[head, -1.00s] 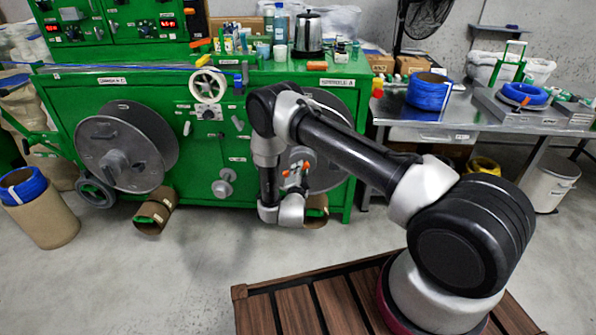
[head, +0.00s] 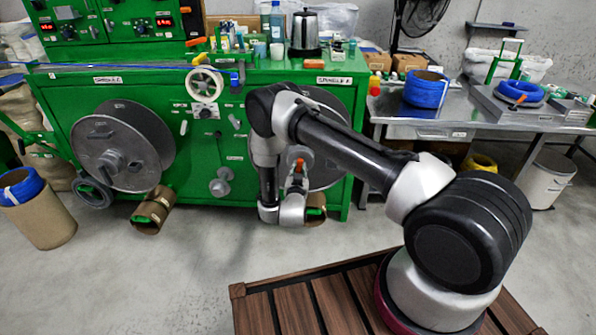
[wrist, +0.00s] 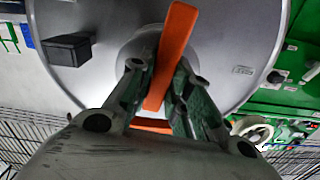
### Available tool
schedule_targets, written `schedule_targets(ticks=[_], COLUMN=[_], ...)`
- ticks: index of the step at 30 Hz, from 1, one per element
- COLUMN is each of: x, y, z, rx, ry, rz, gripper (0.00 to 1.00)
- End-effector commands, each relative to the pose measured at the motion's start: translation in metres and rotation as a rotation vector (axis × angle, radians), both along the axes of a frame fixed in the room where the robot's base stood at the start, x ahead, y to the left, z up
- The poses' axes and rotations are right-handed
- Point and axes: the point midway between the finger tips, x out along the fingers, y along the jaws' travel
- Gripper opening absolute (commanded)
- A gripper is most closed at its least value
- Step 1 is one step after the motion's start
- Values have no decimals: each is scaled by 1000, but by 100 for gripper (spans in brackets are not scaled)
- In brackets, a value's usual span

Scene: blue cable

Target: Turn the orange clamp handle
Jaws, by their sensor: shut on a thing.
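The orange clamp handle (wrist: 172,50) is a long flat bar at the hub of the grey spool (wrist: 225,55) in the wrist view. It runs at a slight tilt, near upright in the picture. My gripper (wrist: 160,80) is shut on it, with one finger on each side. A shorter orange piece (wrist: 152,125) shows lower down between the fingers. In the head view the handle (head: 299,166) is a small orange spot in front of the right spool (head: 325,165), just above my gripper (head: 296,185). My arm hides part of that spool.
The green machine (head: 250,130) stands behind, with another grey spool (head: 124,146) at left. A black block (wrist: 68,49) sticks out from the spool face near my gripper. A metal table (head: 460,115) with blue cable coils stands at right.

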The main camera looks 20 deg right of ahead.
Motion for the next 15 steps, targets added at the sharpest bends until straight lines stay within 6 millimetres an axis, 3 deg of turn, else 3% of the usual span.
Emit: schedule_targets(ticks=[15], x=[-2], y=[-2], z=[-2], rx=[-144], ry=[55], rz=[8], gripper=[0])
